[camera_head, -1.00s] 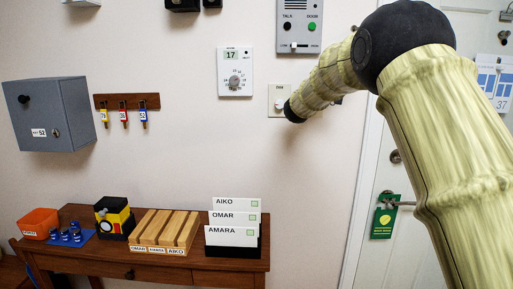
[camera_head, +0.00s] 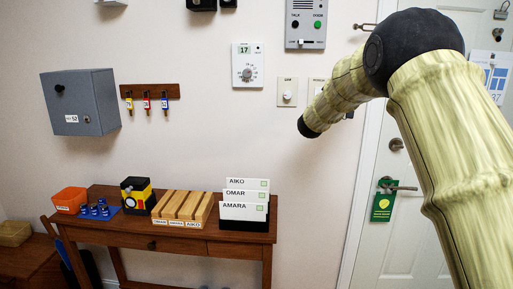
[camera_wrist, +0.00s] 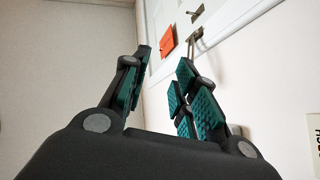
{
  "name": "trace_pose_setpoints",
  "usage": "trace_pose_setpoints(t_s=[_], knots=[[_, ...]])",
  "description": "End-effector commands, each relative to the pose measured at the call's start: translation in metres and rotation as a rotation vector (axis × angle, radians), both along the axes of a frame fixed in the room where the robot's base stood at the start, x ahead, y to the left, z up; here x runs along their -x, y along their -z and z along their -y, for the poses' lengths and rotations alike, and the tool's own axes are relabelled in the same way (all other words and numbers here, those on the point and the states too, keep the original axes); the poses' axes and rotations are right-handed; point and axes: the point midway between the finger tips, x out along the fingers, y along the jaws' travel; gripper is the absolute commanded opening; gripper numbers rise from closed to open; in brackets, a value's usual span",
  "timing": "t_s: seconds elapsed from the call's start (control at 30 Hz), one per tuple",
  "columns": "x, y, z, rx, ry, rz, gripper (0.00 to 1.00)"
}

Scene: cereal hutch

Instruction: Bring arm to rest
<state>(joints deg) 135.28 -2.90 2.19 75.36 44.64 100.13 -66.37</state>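My arm fills the right of the head view, and its forearm points toward the wall. The gripper's fingers cannot be made out in that view. In the wrist view my gripper (camera_wrist: 160,75) has its two teal-padded fingers apart, with only wall and door showing between them. It is open and empty. In the head view the forearm's dark end is just below and right of the dimmer plate (camera_head: 287,92), and I cannot tell how far it is from the wall.
A wooden table (camera_head: 150,242) holds an orange bin (camera_head: 70,200), a wooden rack (camera_head: 183,207) and name cards (camera_head: 246,196). A grey cabinet (camera_head: 83,101), key rack (camera_head: 150,91), thermostat (camera_head: 247,65) and intercom (camera_head: 306,24) are on the wall. A door with a green hanger (camera_head: 383,205) is behind my arm.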

Motion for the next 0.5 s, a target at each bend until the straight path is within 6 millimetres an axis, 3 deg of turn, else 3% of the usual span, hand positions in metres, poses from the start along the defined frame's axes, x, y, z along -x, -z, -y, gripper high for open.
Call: trace_pose_setpoints(t_s=[0.17, 0.27, 0.5], knots=[[-0.016, 0.048, -0.002, 0.000, -0.078, -0.082, 0.29], [-0.025, 0.087, -0.004, -0.005, -0.139, -0.146, 0.29], [-0.036, 0.219, -0.009, -0.063, -0.327, -0.360, 0.29]])
